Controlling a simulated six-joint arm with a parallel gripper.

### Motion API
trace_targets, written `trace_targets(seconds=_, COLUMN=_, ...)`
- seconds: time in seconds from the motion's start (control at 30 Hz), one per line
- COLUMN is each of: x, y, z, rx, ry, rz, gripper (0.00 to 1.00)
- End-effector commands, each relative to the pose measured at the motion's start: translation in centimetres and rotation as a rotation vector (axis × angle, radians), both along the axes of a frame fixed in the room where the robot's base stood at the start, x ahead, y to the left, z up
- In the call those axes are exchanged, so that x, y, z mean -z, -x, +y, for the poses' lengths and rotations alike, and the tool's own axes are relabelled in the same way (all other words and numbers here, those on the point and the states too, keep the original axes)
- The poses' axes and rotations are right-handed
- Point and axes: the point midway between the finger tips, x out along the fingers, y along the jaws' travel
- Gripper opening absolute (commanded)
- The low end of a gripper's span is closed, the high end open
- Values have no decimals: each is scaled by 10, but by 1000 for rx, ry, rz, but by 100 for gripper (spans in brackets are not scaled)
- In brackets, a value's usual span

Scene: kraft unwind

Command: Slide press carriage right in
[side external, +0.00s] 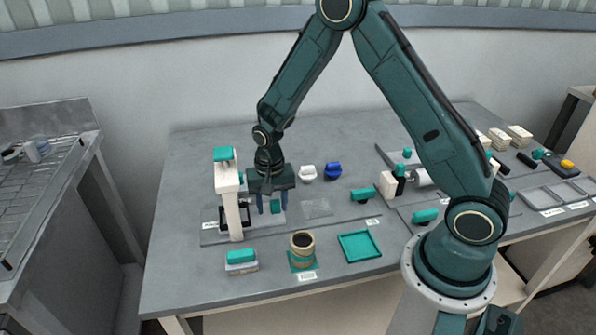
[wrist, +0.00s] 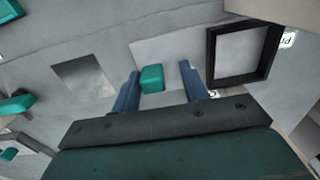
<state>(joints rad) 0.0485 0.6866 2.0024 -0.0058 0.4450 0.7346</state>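The press (side external: 229,195) is a white upright post with a teal top at the left of the bench in the side external view. Beside its foot lies a light grey plate, apparently the press carriage (wrist: 180,47), with a teal block handle (wrist: 152,78) on it and a black square frame (wrist: 243,52) to the right in the wrist view. My gripper (wrist: 160,70) is pointed down, open, with its two blue fingers on either side of the teal handle. The handle looks nearer the left finger, with a gap to the right one. In the side view the handle (side external: 276,206) is partly hidden.
A clear grey square (side external: 317,208) lies right of my gripper. White (side external: 307,173) and blue (side external: 332,171) pieces stand behind it. A brown roll (side external: 302,243), a teal tray (side external: 359,246) and a teal-topped block (side external: 241,260) stand in front. Teal-handled fixtures stand at right.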

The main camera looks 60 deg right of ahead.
Motion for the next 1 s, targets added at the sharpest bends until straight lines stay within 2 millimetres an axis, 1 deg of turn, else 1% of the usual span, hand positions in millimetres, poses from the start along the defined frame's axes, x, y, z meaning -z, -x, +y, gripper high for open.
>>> trace_targets(seconds=0.37, x=-1, y=2, z=-2, rx=4, ry=4, rz=6, gripper=45)
trace_targets(seconds=0.57, x=-11, y=2, z=-3, rx=4, ry=4, rz=4, gripper=45)
trace_targets(seconds=0.77, x=-32, y=2, z=-3, rx=4, ry=4, rz=3, gripper=45)
trace_targets(seconds=1.0, x=-69, y=1, z=-2, rx=3, ry=4, rz=1, gripper=45)
